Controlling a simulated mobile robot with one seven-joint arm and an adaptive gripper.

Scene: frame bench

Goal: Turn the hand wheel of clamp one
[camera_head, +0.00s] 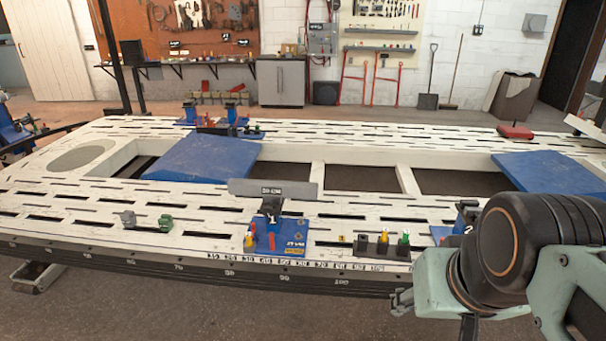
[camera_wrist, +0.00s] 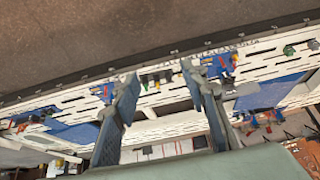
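Clamp one (camera_head: 271,207), marked with a white 1, stands on a blue base plate (camera_head: 291,240) near the front edge of the bench. Clamp one's blue plate (camera_wrist: 214,70) also shows in the wrist view, partly behind a finger. My gripper (camera_wrist: 160,74) is open, with empty space between its two fingers. In the head view it is low at the right, right of clamp one and apart from it, largely hidden by my own arm.
A dark block (camera_head: 370,248) with coloured pins stands right of clamp one. Clamp two (camera_head: 466,214) is further right, partly behind my arm. A small green fixture (camera_head: 165,224) sits to the left. Blue panels (camera_head: 203,158) lie on the slotted white bench (camera_head: 60,205). The floor in front is clear.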

